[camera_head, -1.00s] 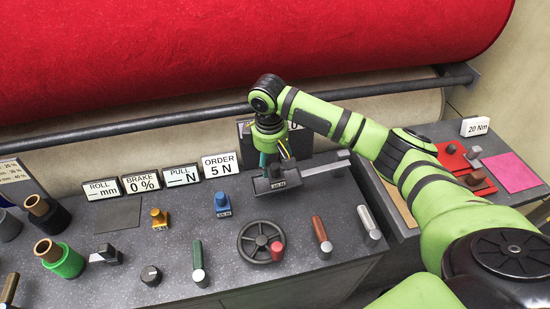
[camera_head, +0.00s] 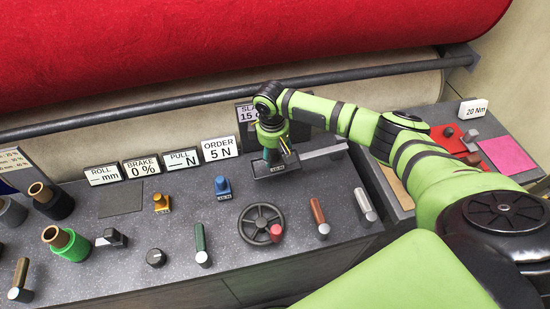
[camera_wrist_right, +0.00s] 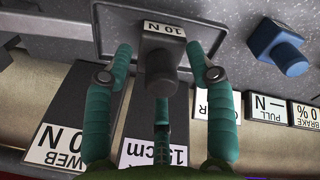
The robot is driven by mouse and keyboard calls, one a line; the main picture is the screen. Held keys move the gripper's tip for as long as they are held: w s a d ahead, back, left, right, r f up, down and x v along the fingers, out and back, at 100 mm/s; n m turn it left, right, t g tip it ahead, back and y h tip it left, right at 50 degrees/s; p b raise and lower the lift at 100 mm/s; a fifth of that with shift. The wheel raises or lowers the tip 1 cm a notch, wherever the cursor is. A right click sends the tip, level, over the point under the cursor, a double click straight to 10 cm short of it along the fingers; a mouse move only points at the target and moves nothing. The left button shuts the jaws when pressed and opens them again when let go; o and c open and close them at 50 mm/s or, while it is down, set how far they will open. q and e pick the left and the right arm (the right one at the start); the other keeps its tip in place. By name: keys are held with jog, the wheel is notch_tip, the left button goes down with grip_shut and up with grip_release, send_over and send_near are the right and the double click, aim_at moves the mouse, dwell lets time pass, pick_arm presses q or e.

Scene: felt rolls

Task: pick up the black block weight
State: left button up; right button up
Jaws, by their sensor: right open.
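The black block weight (camera_wrist_right: 160,68) is a dark block with a narrower knob and a white 10 N label, standing on a dark tray (camera_wrist_right: 105,38). In the head view my right gripper (camera_head: 272,157) points down over this tray (camera_head: 300,163) and hides most of the block. In the right wrist view the open green fingers of the right gripper (camera_wrist_right: 160,52) stand on either side of the block, with visible gaps. A third finger shows below it. I cannot tell whether that one touches. My left gripper is not in view.
A handwheel (camera_head: 250,232) is in front. Label signs (camera_head: 219,149) line the back, below a dark rail (camera_head: 150,108) and a red felt roll (camera_head: 220,50).

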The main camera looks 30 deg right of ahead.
jog(key=c, duration=1)
grip_shut()
jog(key=shift+r, duration=0.1)
jog(key=shift+w+r+b, duration=0.1)
jog(key=shift+r+b, duration=0.2)
jog(key=shift+r, duration=0.2)
notch_tip(320, 180, up, 3)
jog(key=shift+f+b, duration=0.15)
jog(key=shift+b, duration=0.5)
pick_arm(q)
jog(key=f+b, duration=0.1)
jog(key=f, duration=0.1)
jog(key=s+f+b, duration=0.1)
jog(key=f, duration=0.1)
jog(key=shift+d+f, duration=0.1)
pick_arm(e)
jog(key=s+d+r, duration=0.2)
jog(key=s+r, duration=0.5)
jog(key=s, duration=0.4)
jog(key=shift+s+d+r, duration=0.15)
jog(key=shift+s+d, duration=0.1)
jog(key=shift+d, duration=0.15)
